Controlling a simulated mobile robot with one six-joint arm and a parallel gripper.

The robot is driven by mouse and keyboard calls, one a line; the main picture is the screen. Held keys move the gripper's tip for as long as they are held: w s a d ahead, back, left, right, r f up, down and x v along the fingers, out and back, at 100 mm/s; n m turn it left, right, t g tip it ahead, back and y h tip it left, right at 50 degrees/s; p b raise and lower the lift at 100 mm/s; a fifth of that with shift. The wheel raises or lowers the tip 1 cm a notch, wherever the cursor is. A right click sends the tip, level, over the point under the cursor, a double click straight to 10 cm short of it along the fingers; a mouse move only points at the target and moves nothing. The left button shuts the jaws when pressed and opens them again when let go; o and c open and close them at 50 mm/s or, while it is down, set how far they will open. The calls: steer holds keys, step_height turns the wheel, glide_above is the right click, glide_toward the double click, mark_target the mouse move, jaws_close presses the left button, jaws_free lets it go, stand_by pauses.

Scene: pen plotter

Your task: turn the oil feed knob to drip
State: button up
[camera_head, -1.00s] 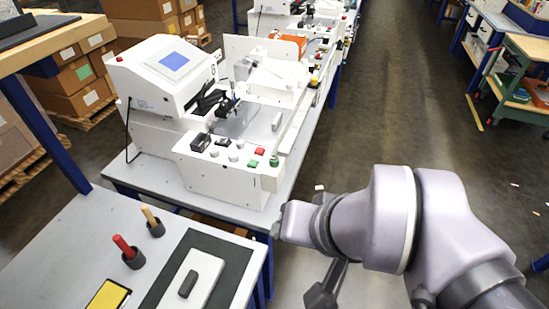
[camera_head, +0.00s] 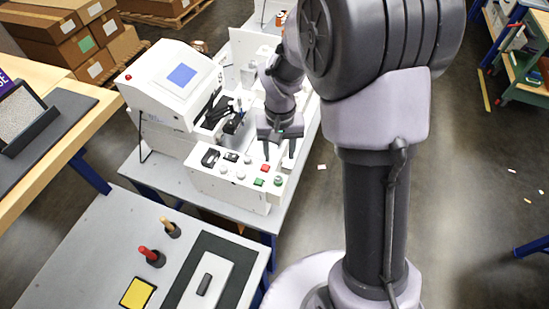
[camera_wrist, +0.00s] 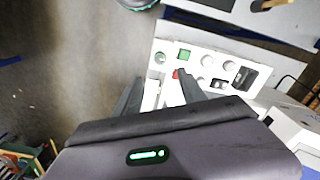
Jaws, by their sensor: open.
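The white plotter's control panel (camera_head: 228,186) carries several round knobs, square buttons and switches. The labels are too small to read, so I cannot tell which knob is the oil feed. Pale round knobs (camera_head: 241,174) sit on the panel and show in the wrist view (camera_wrist: 207,61). A round knob (camera_head: 278,181) sits at the right end; it shows in the wrist view (camera_wrist: 160,58) beside a green square button (camera_wrist: 183,55). My gripper (camera_head: 280,150) points down, open and empty, above the panel's right rear. In the wrist view its fingertips (camera_wrist: 160,82) are near the red button (camera_wrist: 178,73).
The plotter's white housing with a blue screen (camera_head: 181,75) stands behind the panel on the left. A grey bench (camera_head: 95,245) in front holds red and tan handled tools and a yellow pad (camera_head: 137,292).

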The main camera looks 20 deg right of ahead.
mark_target(278, 178)
step_height(278, 178, down, 13)
steer(key=shift+r+b, duration=0.15)
steer(key=shift+b, duration=0.7)
jaws_close()
